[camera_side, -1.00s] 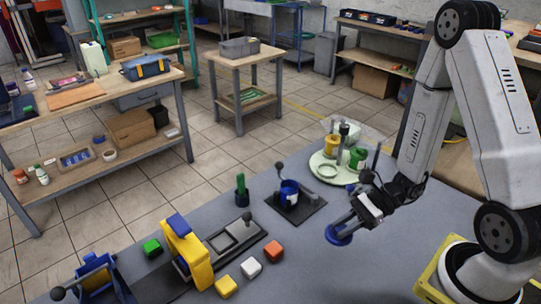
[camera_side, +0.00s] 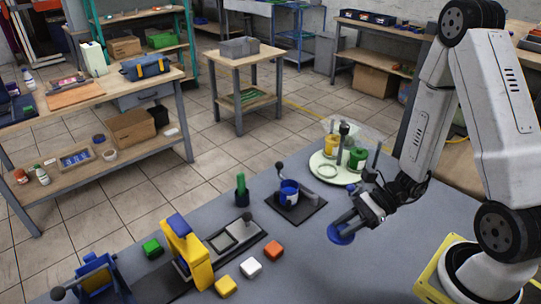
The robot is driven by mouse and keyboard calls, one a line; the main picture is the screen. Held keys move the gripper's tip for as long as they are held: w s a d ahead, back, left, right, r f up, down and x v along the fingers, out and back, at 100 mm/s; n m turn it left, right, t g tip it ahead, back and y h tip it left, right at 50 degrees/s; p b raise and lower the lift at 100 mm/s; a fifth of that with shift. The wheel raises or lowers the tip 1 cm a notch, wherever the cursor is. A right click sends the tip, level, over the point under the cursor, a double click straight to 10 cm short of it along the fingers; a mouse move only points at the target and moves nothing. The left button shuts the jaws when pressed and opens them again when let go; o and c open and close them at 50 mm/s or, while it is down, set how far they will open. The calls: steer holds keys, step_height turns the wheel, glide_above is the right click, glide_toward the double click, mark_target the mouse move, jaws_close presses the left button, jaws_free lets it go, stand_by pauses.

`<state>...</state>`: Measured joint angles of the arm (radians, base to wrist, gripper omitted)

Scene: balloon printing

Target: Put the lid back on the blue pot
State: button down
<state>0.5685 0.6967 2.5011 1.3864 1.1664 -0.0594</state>
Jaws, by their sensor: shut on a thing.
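The blue pot (camera_side: 289,190) stands upright on a dark square base (camera_side: 308,206) near the middle of the table. The blue lid (camera_side: 341,234) is a round disc held over the grey table, to the right of and nearer than the pot. My gripper (camera_side: 350,222) is shut on the lid, reaching in from the right. The lid is apart from the pot. The exact grip on the lid is too small to see clearly.
A pale round tray (camera_side: 318,165) with yellow and green pots (camera_side: 358,158) stands behind. A green stamp-like piece (camera_side: 241,187) is left of the blue pot. A yellow press (camera_side: 190,250) and green, yellow, white and orange blocks (camera_side: 273,248) are at the front left.

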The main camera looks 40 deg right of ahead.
steer(key=w+d, duration=0.3)
steer(key=w, duration=0.8)
steer(key=w+d+r, duration=0.1)
steer(key=w+d, duration=0.3)
steer(key=w, duration=0.8)
steer(key=shift+d+r+m+t, duration=0.2)
steer(key=shift+r+m+t, duration=0.1)
steer(key=shift+m+t, duration=0.1)
steer(key=shift+f, duration=0.2)
steer(key=shift+f, duration=3)
steer(key=shift+f, duration=0.2)
jaws_free()
steer(key=shift+r, duration=0.2)
